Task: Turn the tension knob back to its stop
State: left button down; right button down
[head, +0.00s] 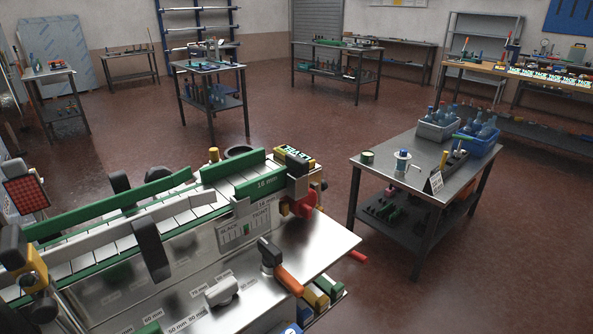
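A filling-line machine with a steel body (200,262) fills the lower left of the head view. A small panel (243,232) on its front carries a scale with lettering that seems to read SLACK and TIGHT. Near it are a red knob-like part (305,205) at the right end, a black-headed lever with an orange handle (288,279), and a grey knob (222,292) beside millimetre marks. I cannot tell for certain which one is the tension knob, or its turn position.
Green guide rails (110,205) and black upright parts (150,248) stand along the machine's slatted top. A steel table (390,172) at the right holds blue and grey crates (480,143), a spool and a sign.

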aim_at(272, 254)
jog(key=l+u, duration=0.15)
jog(key=u, duration=0.25)
jog(key=k+u, duration=0.15)
jog(key=u, duration=0.3)
jog(key=k+l+u, duration=0.1)
jog(key=u, duration=0.3)
